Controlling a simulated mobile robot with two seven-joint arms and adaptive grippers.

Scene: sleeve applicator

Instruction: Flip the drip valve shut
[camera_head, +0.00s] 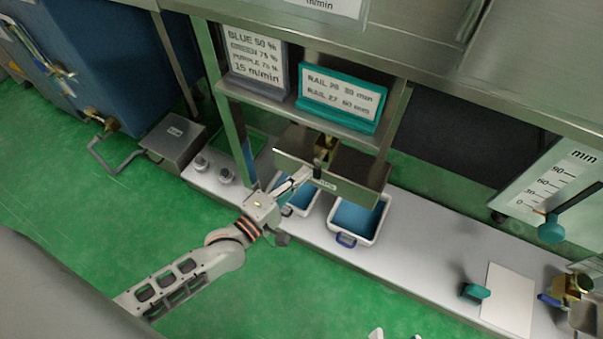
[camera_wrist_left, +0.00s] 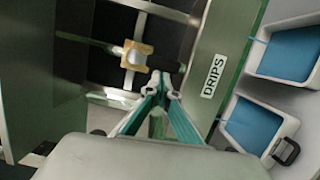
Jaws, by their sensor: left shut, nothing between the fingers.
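The drip valve (camera_head: 327,147) is a small brass fitting inside the open metal box labelled DRIPS (camera_head: 358,190), under the shelf. In the left wrist view the valve (camera_wrist_left: 136,54) shows as a brass block with a pale rounded part, inside the frame beyond my fingers. My left gripper (camera_head: 314,174) reaches up from the lower left to the front of the box. In the wrist view its teal-edged fingertips (camera_wrist_left: 160,82) are together and empty, below and right of the valve. Whether they touch anything is unclear.
Two white trays with blue inside, the right one (camera_head: 381,222) and the left one (camera_head: 299,208), stand on the bench below the box. A shelf (camera_head: 300,110) with two signs hangs above it. A green post (camera_head: 221,92) stands left. The bench's middle right is clear.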

